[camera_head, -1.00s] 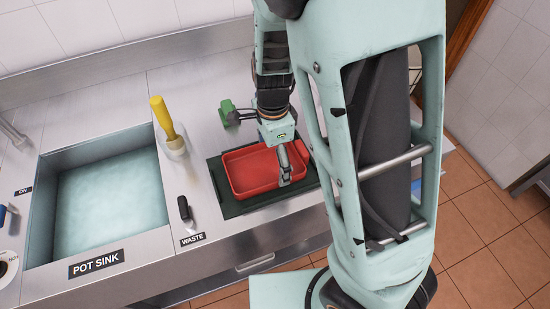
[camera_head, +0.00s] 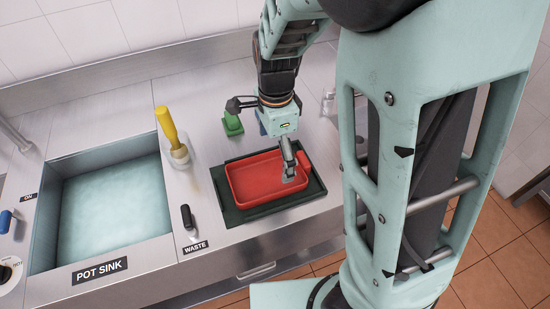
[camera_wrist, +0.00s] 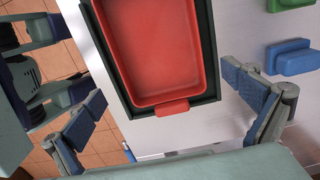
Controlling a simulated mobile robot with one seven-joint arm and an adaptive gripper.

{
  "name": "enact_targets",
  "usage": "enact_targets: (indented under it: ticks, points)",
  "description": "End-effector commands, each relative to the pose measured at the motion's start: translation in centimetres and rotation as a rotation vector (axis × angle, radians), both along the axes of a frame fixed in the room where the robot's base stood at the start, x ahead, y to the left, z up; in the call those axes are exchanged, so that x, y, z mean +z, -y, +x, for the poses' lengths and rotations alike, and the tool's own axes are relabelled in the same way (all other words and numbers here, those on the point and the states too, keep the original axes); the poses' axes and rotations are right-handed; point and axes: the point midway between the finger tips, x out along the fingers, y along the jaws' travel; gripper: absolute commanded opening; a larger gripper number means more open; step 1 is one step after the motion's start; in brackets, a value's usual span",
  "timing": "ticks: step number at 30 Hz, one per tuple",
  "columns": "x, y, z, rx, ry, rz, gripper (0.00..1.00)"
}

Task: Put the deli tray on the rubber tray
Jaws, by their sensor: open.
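The deli tray is a red rectangular pan (camera_head: 262,180) with a short handle on its right end. It lies inside the outline of the dark green-black rubber tray (camera_head: 232,216), whose border shows around it. My gripper (camera_head: 289,174) is over the right end of the red pan, near its handle. In the wrist view, the red pan (camera_wrist: 155,50) sits within the dark rubber tray's rim (camera_wrist: 213,60). My gripper (camera_wrist: 168,108) is open there, its fingers well apart on either side of the handle and not touching it.
The pot sink (camera_head: 110,200) is at left, with a yellow-handled brush (camera_head: 167,125) in a holder beside it. A black waste lever (camera_head: 187,217) stands left of the rubber tray. Green (camera_head: 232,124) and blue (camera_wrist: 290,58) blocks lie behind it.

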Motion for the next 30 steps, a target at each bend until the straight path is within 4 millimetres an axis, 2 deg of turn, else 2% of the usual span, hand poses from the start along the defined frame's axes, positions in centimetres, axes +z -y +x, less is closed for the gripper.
enact_targets:
  ticks: [1,3,9,14,26,30]
  points:
    - [1.3,-0.1,0.1,0.001,0.005,0.005,1.00]
    - [2.7,-0.1,0.1,0.002,0.004,0.003,1.00]
    - [5.1,-0.1,0.0,0.000,0.001,0.001,1.00]
    - [5.7,0.0,0.0,-0.001,-0.001,0.000,1.00]
    - [5.7,0.0,0.0,0.003,-0.001,-0.001,1.00]
    - [6.0,0.8,-0.2,0.086,-0.006,-0.015,1.00]
